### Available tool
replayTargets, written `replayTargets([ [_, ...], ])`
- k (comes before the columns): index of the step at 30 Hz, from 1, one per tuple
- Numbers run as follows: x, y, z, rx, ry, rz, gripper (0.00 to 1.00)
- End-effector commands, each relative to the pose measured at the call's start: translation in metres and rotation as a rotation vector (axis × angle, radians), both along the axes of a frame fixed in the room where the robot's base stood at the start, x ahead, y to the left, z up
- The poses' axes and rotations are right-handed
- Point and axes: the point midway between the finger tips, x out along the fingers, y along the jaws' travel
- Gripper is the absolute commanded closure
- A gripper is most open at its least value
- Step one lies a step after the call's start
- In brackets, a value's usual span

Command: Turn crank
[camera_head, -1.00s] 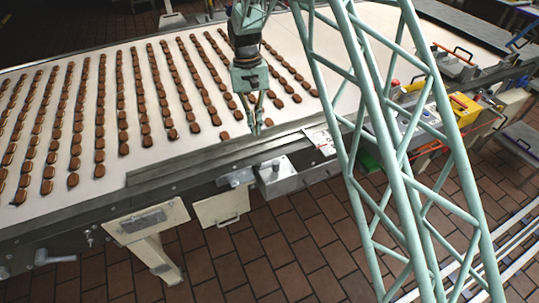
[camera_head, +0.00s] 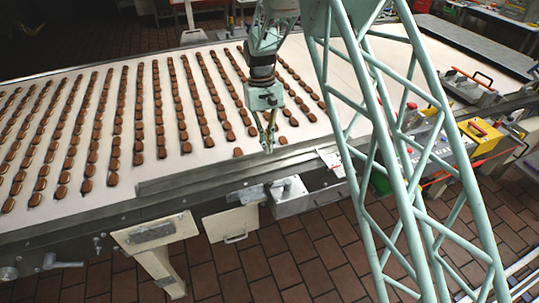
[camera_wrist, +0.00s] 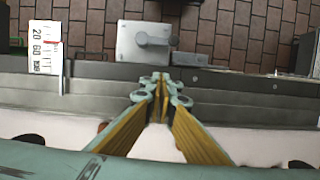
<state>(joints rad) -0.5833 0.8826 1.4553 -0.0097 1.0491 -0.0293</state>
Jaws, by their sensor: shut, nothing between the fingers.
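A grey metal box with a round knob-like part (camera_head: 288,188) is mounted on the conveyor's front side. It also shows in the wrist view (camera_wrist: 145,42), where a short arm seems to join the round part; it may be the crank. A grey lever handle (camera_head: 62,263) sticks out at the lower left of the machine; I cannot tell which of the two is the crank. My gripper (camera_head: 268,149) is shut and empty, pointing down above the belt's front edge, behind and apart from the box. Its yellow-sided fingers meet at the tips in the wrist view (camera_wrist: 160,80).
The pale conveyor belt (camera_head: 335,80) carries many rows of brown biscuits (camera_head: 120,115) left of my gripper. A metal rail (camera_head: 215,172) runs along its front edge. A scale plate (camera_wrist: 47,45) lies left of the box in the wrist view. A yellow box (camera_head: 480,133) stands at right.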

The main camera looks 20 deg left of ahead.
Motion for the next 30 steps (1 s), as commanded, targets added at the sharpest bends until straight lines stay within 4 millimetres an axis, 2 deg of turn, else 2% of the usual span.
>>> replayTargets([
  [8,-0.005,-0.004,-0.024,-0.001,0.001,0.000,1.00],
  [25,-0.019,-0.014,-0.091,-0.001,0.001,-0.001,1.00],
  [30,-0.031,-0.022,-0.090,0.000,0.000,-0.001,1.00],
])
